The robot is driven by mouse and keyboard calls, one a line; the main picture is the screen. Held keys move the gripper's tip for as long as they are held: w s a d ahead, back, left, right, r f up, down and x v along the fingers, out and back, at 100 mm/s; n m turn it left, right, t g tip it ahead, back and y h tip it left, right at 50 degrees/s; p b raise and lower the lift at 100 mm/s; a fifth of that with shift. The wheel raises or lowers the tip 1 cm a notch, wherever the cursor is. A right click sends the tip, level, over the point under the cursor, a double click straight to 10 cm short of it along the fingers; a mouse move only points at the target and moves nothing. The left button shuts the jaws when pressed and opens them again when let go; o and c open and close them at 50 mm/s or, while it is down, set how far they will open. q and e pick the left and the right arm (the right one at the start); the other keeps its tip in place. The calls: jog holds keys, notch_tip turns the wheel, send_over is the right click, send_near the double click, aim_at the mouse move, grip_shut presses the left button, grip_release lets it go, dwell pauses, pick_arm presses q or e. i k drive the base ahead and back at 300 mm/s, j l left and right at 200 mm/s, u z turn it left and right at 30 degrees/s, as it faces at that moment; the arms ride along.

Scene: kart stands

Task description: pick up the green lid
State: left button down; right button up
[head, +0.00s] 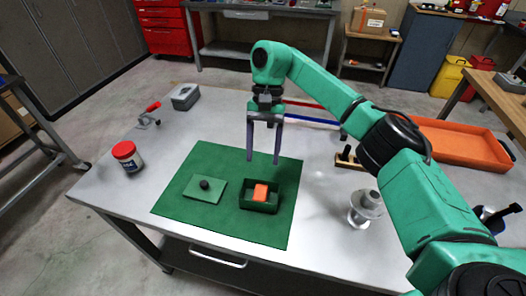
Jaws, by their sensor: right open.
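The green lid (205,190) is a flat square plate with a dark round knob. It lies on the left part of a dark green mat (230,160) on the table. A dark green open box (259,203) stands on the mat to the right of the lid, with an orange block (261,192) inside. My right gripper (263,160) points down with its two long fingers apart and nothing between them. It appears above the mat's back part, up and to the right of the lid. My left gripper does not show.
A jar with a red lid (127,156) stands at the table's left. A red-handled clamp (150,114) and a grey box (186,96) are at the back left. A silver spool-like part (365,208) stands right of the mat. An orange tray (460,143) lies further right.

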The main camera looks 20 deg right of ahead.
aim_at(210, 190)
jog(key=k, duration=1.5)
